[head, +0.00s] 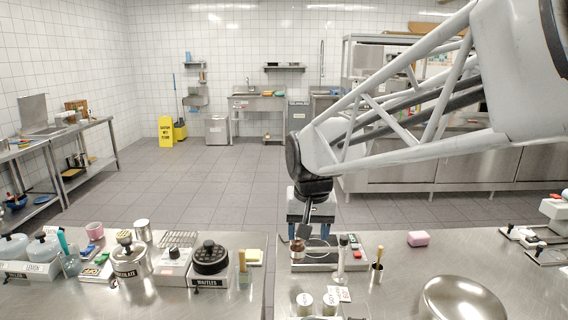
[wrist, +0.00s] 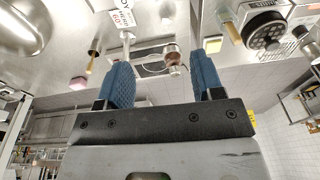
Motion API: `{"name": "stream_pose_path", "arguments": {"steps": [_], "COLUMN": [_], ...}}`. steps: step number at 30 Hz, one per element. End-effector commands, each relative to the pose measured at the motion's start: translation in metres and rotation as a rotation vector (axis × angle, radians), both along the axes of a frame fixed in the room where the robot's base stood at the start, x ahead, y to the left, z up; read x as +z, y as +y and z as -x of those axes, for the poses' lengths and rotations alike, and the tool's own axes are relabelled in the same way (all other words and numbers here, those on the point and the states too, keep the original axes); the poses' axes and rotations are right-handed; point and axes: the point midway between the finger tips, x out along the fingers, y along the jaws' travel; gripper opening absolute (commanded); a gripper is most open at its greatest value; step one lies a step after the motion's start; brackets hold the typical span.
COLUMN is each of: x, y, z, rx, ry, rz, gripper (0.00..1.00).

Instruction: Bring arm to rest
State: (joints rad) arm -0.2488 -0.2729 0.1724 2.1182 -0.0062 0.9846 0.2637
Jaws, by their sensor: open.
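My arm reaches in from the upper right in the head view. My gripper (head: 308,213) points down over the steel counter (head: 235,300), near its back edge. In the wrist view my gripper (wrist: 165,78) has its two blue fingers wide apart, with nothing held between them.
Around the gripper are a flat tray-like device (head: 320,266), a waffle iron (head: 210,258), a chocolate pot (head: 130,262), a pink block (head: 418,238) and a shiny metal dome (head: 462,298). The counter between pink block and dome is mostly clear. A yellow floor sign (head: 166,131) stands behind.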

Motion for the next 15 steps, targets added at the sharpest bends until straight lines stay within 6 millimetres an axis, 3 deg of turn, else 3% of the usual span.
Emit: {"name": "stream_pose_path", "arguments": {"steps": [6,15], "x": [-0.001,-0.015], "y": [-0.045,-0.093], "z": [0.053,0.128], "rx": [-0.006,-0.011], "ry": [-0.026,-0.058], "rz": [0.005,0.015], "gripper": [0.61,0.61]}}
